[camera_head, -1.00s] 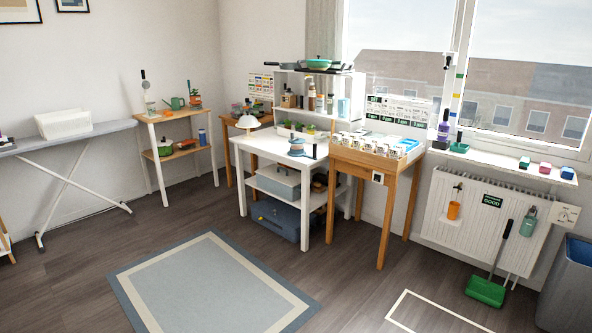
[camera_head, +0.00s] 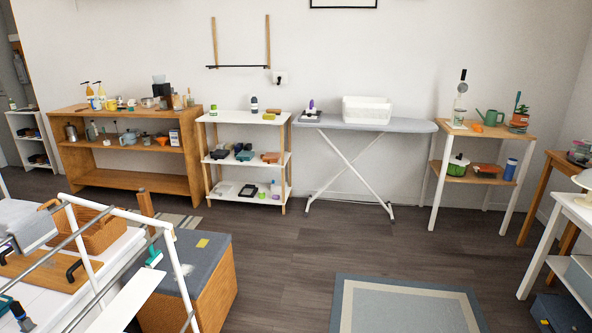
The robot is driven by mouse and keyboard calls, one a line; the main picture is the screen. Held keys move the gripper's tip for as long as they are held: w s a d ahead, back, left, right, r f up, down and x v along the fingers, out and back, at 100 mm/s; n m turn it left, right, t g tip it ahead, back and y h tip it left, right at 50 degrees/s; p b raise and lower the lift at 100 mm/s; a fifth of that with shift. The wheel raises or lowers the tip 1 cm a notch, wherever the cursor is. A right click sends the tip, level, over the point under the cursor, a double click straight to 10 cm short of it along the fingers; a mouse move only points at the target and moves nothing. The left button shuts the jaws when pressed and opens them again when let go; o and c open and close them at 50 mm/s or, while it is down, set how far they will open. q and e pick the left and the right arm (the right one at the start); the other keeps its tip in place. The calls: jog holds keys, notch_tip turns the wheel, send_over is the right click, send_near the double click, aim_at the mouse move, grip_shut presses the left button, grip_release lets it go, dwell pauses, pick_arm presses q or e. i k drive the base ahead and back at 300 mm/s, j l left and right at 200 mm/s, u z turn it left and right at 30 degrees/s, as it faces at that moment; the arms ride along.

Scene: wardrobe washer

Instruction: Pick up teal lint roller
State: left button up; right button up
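Neither of my grippers is in view.
A grey-topped wooden chest (camera_head: 190,262) and a white table with a wicker basket (camera_head: 98,236) fill the front left. A wooden shelf (camera_head: 100,183), white rack (camera_head: 238,160) and ironing board (camera_head: 375,124) line the wall. The dark floor (camera_head: 290,255) is open in the middle.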

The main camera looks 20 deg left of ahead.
aim_at(155, 257)
jog(key=i+u, duration=0.35)
jog(key=i, duration=1.75)
jog(key=l, duration=0.1)
